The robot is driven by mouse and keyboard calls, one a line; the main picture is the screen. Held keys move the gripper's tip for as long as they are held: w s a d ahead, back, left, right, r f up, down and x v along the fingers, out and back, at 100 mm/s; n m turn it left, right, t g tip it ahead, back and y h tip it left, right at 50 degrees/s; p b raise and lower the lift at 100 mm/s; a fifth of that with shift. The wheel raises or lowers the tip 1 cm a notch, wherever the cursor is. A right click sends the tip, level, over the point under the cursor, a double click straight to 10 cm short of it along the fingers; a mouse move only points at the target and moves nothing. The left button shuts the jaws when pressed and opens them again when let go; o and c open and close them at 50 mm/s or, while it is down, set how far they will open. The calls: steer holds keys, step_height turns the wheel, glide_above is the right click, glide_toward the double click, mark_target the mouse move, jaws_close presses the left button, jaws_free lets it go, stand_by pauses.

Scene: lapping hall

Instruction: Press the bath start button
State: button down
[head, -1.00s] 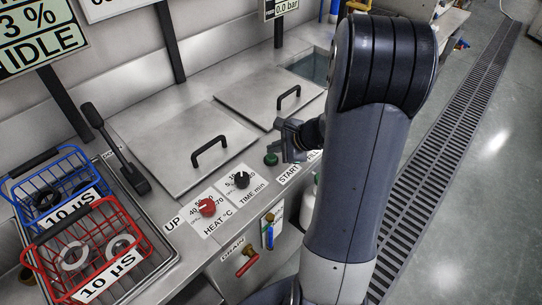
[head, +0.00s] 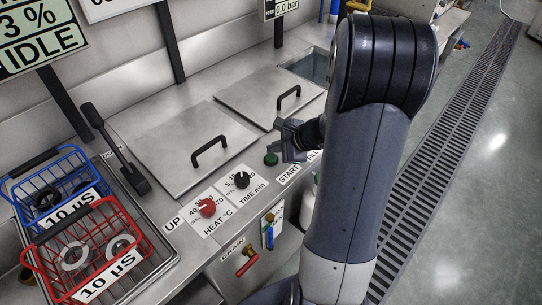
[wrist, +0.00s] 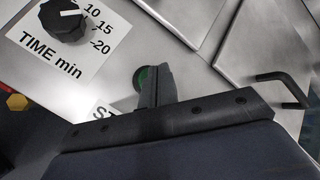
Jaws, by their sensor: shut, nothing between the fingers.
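The green start button (head: 271,159) sits on the steel counter beside the START label (head: 288,174), right of the TIME dial. In the wrist view the green button (wrist: 141,78) is partly hidden behind my fingers, and the START label is mostly covered. My gripper (head: 287,140) is shut and empty, just behind and right of the button in the head view. In the wrist view the shut fingertips (wrist: 153,72) overlap the button's right side. I cannot tell whether they touch it. A display (head: 37,42) reads IDLE.
A red HEAT knob (head: 207,207) and black TIME knob (head: 241,180) stand left of the button. Two steel lids with black handles (head: 210,151) lie behind. Red (head: 64,238) and blue (head: 17,188) baskets stand at left. Valves (head: 247,264) hang on the front.

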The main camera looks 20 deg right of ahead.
mark_target(275, 158)
steer(key=shift+f, duration=0.1)
steer(key=shift+f+b, duration=0.3)
steer(key=shift+b, duration=0.25)
steer(key=shift+f+b, duration=0.5)
steer(key=shift+b, duration=0.05)
stand_by(0.6)
steer(key=shift+r+p, duration=0.7)
steer(key=shift+r, duration=0.25)
steer(key=shift+r, duration=0.1)
steer(key=shift+r+p, duration=2)
steer(key=shift+r, duration=0.4)
